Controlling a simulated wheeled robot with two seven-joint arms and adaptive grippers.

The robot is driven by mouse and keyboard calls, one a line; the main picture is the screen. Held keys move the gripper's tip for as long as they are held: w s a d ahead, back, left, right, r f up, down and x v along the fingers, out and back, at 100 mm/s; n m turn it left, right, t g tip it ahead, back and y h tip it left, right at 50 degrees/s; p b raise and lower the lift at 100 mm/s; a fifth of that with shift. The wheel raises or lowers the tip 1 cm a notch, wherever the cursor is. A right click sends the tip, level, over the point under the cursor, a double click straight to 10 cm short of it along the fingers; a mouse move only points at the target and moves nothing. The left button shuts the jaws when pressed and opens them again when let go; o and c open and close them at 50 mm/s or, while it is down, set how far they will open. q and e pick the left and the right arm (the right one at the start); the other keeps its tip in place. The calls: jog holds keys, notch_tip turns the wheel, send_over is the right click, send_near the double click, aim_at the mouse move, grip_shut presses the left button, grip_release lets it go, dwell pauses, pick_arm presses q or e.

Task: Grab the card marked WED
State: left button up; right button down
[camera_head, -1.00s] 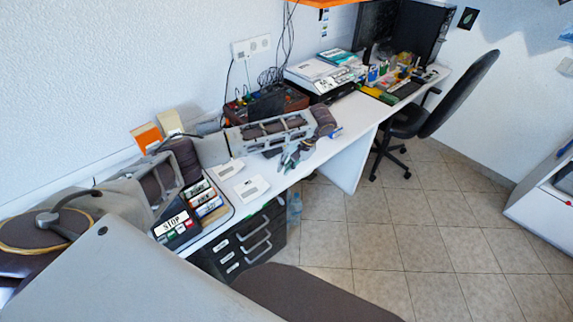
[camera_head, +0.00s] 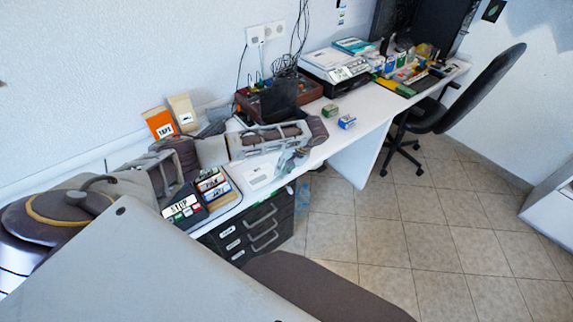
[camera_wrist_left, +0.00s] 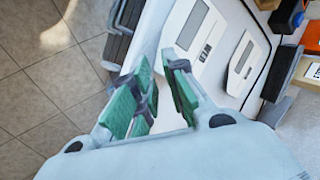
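My left gripper (camera_head: 289,160) hangs over the front edge of the desk, to the right of these labelled pieces. In the left wrist view my left gripper (camera_wrist_left: 160,75) has its green-padded fingers apart with nothing between them. My right gripper is not in view.
A dark block marked STOP (camera_head: 180,209) sits beside the holder. An orange TAPE box (camera_head: 159,123) stands at the wall. Small boxes (camera_head: 330,111) stand on the desk. A black chair (camera_head: 475,92) is at the right.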

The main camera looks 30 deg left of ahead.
pick_arm(q)
jog(key=shift+x, duration=1.15)
jog(key=shift+c, duration=0.4)
grip_shut()
jog(key=shift+s+d, duration=0.1)
jog(key=shift+s, duration=0.05)
